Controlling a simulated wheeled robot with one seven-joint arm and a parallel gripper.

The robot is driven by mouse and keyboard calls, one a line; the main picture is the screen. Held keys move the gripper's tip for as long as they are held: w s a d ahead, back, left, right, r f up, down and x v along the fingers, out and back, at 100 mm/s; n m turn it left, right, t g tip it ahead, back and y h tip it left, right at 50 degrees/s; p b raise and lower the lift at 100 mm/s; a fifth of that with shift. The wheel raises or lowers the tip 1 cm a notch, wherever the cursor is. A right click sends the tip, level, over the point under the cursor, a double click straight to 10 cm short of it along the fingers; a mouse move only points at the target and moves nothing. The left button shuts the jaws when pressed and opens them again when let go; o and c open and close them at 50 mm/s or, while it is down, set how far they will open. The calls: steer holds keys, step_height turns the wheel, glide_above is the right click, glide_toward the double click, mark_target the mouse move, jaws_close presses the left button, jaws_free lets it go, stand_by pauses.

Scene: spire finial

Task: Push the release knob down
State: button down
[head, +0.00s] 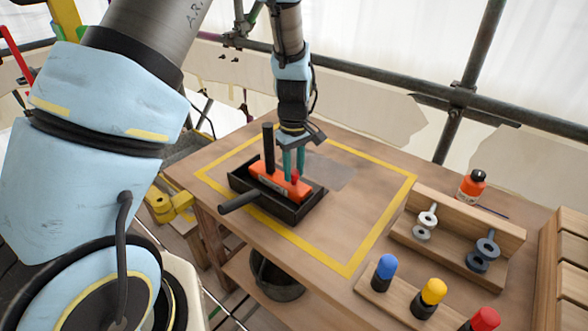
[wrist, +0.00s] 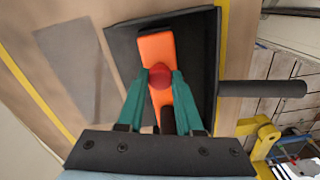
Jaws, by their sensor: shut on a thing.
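The red knob (head: 295,176), which looks like the release knob, sits on top of an orange block (head: 266,174). The block lies in a black tray (head: 310,203) on the wooden table. In the wrist view the red knob (wrist: 160,76) is round and lies between my gripper's teal fingertips (wrist: 160,80). My gripper (head: 294,174) points down from above and is shut on the knob. The fingers hide part of the knob in the head view. How far the knob is pressed cannot be told.
A black upright post (head: 268,148) stands close beside my fingers. A black handle (head: 238,202) sticks out from the tray. Yellow tape (head: 384,222) frames a mostly clear area. Coloured pegs (head: 433,291), a wooden rack (head: 460,241) and a red bottle (head: 471,187) stand right.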

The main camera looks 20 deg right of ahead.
mark_target(294, 172)
stand_by(0.4)
steer(key=shift+f+b, duration=0.45)
steer(key=shift+f, duration=0.25)
steer(key=c, duration=0.5)
jaws_free()
steer(key=shift+c, duration=0.2)
steer(key=shift+r, duration=0.1)
step_height(294, 172, up, 11)
steer(key=b, duration=0.2)
